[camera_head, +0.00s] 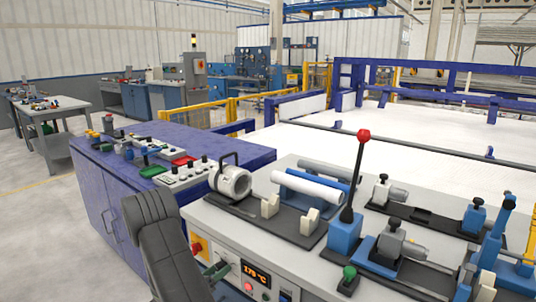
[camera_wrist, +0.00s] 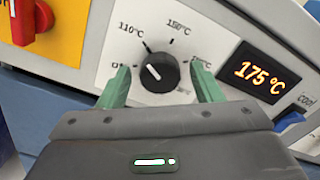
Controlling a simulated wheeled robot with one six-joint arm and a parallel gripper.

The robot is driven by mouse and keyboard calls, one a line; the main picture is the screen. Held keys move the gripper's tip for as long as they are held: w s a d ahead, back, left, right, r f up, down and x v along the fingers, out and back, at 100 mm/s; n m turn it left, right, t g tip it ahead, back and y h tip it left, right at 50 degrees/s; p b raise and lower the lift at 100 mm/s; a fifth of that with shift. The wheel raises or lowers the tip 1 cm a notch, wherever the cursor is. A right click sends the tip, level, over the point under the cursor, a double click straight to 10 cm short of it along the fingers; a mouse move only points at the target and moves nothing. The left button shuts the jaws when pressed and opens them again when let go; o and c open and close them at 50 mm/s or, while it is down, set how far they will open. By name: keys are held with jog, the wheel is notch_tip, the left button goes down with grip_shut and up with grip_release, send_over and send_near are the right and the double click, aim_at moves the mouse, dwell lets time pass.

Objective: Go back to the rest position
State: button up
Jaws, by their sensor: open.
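My gripper (camera_wrist: 160,86) is open in the wrist view, with one green fingertip on each side of a black round knob (camera_wrist: 160,72). Gaps show between the fingers and the knob; whether the fingertips reach past its face I cannot tell. The knob sits on a white dial plate marked with temperatures, among them 110°C and 150°C. A display (camera_wrist: 265,72) to its right reads 175 °C in orange. In the head view my dark arm comes up from the bottom, and my gripper (camera_head: 216,271) is at the front panel of the workbench (camera_head: 225,232), left of the display.
A red switch on a yellow plate (camera_head: 198,248) is left of my gripper. A blue cabinet (camera_head: 120,190) with tools adjoins at the left.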

dwell(0.3)
jog(key=v, duration=1.4)
jog(key=shift+w+d+m+b, duration=1.3)
jog(key=shift+w+m, duration=0.55)
jog(key=shift+m, duration=0.8)
jog(key=shift+w+d+m+b, duration=1.05)
jog(key=shift+w+d+m, duration=0.65)
jog(key=shift+m, duration=1)
jog(key=shift+w+d+m+b, duration=1.25)
jog(key=shift+w+m, duration=0.75)
jog(key=shift+m, duration=0.65)
jog(key=shift+d, duration=0.15)
